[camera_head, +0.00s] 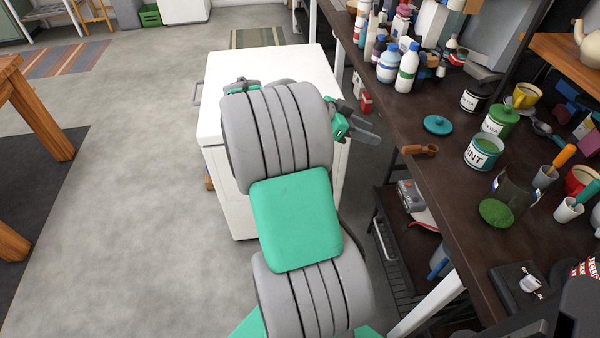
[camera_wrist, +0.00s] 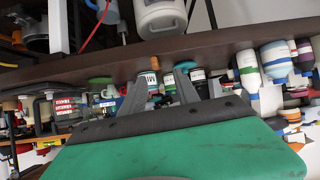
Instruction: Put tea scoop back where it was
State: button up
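A short brown tube-shaped piece (camera_head: 420,150), which looks like the tea scoop, lies on the dark tabletop near its left edge. A grey metal spoon-like thing (camera_head: 541,127) lies farther right, beside the green-lidded jar. My gripper (camera_head: 372,126) is left of the tabletop edge, short of the brown piece and apart from it. In the wrist view, its two grey fingers (camera_wrist: 162,84) are spread, with nothing seen held between them. My arm hides part of the gripper in the head view.
A white cabinet (camera_head: 215,115) stands under my arm.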

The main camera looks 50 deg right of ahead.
jog(key=w+a+f+n+t+y, duration=0.2)
jog(key=w+a+n+t, duration=0.2)
jog(key=w+a+n, duration=0.5)
jog(key=w+a+f+n+t+y, duration=0.15)
jog(key=w+a+n+t, duration=0.35)
jog(key=a, duration=0.6)
jog(key=s+a+f+n+y, duration=0.1)
jog(key=a+n, duration=0.4)
jog(key=a, duration=0.7)
jog(key=s+a+f+n+y, duration=0.2)
jog(key=a+n+y, duration=0.3)
jog(key=a, duration=0.6)
jog(key=shift+s+a+f+n, duration=0.25)
jog(key=shift+a+f+n, duration=0.1)
jog(key=shift+n, duration=0.45)
